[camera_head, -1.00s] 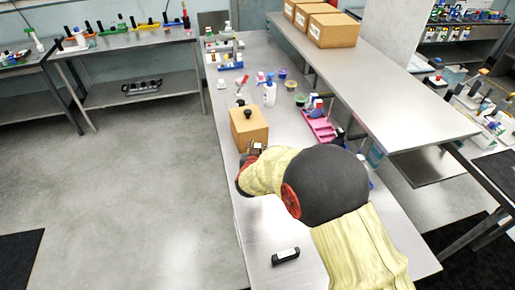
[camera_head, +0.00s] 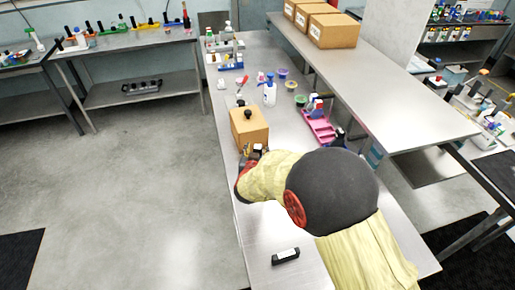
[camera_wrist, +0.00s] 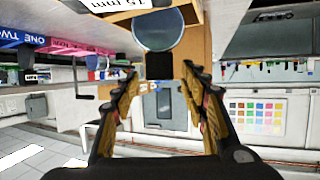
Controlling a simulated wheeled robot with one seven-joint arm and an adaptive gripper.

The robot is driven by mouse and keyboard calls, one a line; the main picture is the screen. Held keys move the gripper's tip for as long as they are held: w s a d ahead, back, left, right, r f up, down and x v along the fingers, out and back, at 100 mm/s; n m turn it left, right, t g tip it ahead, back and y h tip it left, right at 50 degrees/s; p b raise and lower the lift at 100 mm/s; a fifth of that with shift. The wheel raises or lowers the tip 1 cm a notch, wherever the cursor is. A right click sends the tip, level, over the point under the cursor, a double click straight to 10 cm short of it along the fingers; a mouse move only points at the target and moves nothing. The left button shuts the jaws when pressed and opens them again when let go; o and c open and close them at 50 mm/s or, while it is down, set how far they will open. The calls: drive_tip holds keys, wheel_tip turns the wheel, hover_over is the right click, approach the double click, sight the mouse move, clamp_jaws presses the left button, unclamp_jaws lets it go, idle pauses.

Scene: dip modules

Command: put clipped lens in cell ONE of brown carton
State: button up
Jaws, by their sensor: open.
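A brown carton (camera_head: 250,128) with a black knob on top stands near the left edge of the long steel table in the head view. My gripper (camera_head: 254,151) is close to its near side, partly hidden by my arm. In the wrist view my gripper (camera_wrist: 159,76) is open, with one finger on each side of a small black block. A round, bluish, see-through lens (camera_wrist: 158,30) meets this black clip (camera_wrist: 159,66). I cannot tell whether the fingers touch the clip. Part of a brown surface (camera_wrist: 197,12) shows behind the lens. No cell marks on the carton are readable.
A pink tray (camera_head: 319,128), a white bottle (camera_head: 269,94) and small tubs stand beyond. A black labelled piece (camera_head: 285,257) lies on the near table. A blue holder (camera_wrist: 22,38) marked ONE and TWO appears upside down in the wrist view. Brown boxes (camera_head: 332,31) stand on the raised shelf.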

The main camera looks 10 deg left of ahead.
drive_tip(key=p+v, duration=0.1)
drive_tip(key=v, duration=0.8)
drive_tip(key=shift+s, duration=0.15)
